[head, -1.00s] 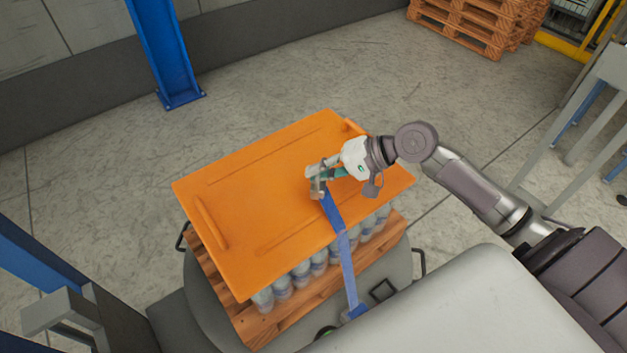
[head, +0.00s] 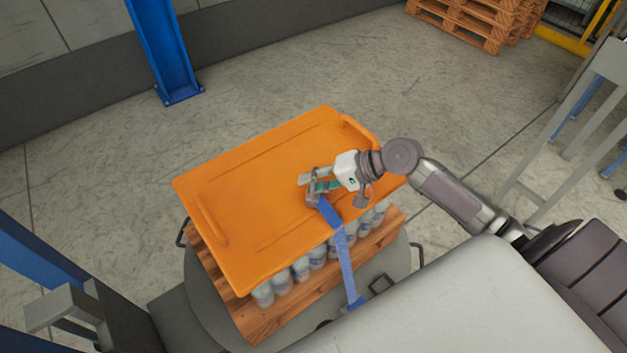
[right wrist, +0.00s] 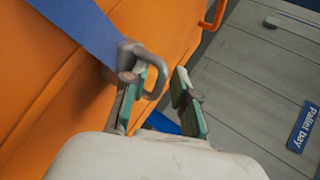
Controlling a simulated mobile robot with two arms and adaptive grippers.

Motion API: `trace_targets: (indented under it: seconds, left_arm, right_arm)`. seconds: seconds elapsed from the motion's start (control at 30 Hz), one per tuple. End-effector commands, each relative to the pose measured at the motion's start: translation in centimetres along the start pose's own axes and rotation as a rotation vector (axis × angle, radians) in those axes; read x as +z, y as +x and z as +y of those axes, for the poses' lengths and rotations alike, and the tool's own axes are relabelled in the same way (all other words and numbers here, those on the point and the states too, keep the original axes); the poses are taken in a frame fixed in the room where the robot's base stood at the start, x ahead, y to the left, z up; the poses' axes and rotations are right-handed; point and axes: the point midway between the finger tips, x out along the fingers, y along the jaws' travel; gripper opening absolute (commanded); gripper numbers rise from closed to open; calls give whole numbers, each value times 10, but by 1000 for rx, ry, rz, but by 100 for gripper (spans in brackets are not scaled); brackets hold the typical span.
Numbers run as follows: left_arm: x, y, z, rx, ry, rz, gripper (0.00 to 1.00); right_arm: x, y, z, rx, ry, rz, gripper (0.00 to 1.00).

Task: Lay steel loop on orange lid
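The orange lid (head: 260,165) lies over a load of bottles, with a raised handle at each end. The steel loop (right wrist: 157,82) is a grey bent ring at the end of a blue strap (head: 345,265). The strap runs from the lid's front edge down past the bottles. My right gripper (head: 312,187) is over the lid's front right part. In the right wrist view its green-padded fingers (right wrist: 165,100) stand apart, with the loop at the left finger's tip and crossing part of the gap. Whether the loop touches the lid is unclear. My left gripper is out of view.
The bottles (head: 300,270) stand on a wooden pallet (head: 262,325) on a round grey base (head: 200,300). A blue post (head: 170,60) stands behind. Stacked pallets (head: 470,25) are at the back right. A "Pallet bay" sign (right wrist: 303,127) shows in the wrist view.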

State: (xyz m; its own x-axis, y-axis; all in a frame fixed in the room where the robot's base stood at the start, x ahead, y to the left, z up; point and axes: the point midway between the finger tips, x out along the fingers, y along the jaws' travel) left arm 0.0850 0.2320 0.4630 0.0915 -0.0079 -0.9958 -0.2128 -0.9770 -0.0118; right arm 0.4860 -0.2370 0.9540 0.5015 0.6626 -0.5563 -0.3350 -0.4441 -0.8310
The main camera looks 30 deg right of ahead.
Motion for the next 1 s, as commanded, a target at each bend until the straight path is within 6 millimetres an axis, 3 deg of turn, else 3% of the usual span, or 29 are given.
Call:
trace_targets:
  seconds: [0.37,0.47,0.8,1.0]
  left_arm:
    - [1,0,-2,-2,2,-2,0]
    - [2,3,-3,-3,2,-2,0]
    - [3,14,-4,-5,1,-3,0]
    - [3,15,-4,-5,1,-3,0]
  right_arm:
    - [0,-5,-1,3,0,0,33]
    - [0,-18,0,3,0,1,33]
    - [0,-89,0,4,1,-1,33]
    - [0,-114,-1,0,1,-1,33]
